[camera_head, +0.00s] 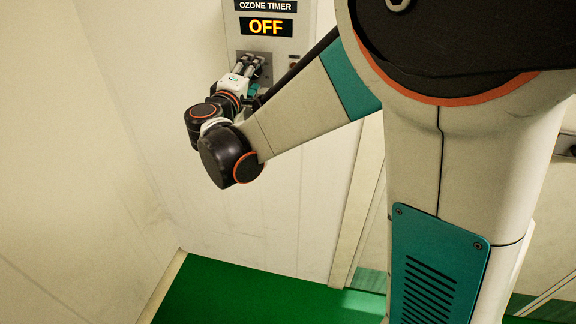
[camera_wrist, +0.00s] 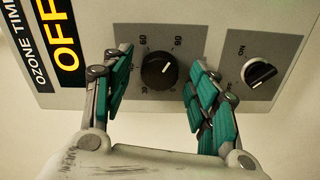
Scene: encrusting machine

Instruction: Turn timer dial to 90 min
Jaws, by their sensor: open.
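The timer dial (camera_wrist: 159,70) is a round black knob with a white pointer line on a grey plate in the wrist view. The line points to the upper right. My gripper (camera_wrist: 157,77) is open, with one teal-padded finger on each side of the dial. Gaps show between the dial and both fingers. In the head view, my gripper (camera_head: 246,70) is at the panel and hides the dial. The display (camera_head: 266,26) under "OZONE TIMER" reads OFF.
A black rotary switch (camera_wrist: 259,73) marked ON sits on its own grey plate right of the dial, near the right finger. The white control box (camera_head: 305,25) is on a pale wall. The green floor (camera_head: 250,295) below is clear.

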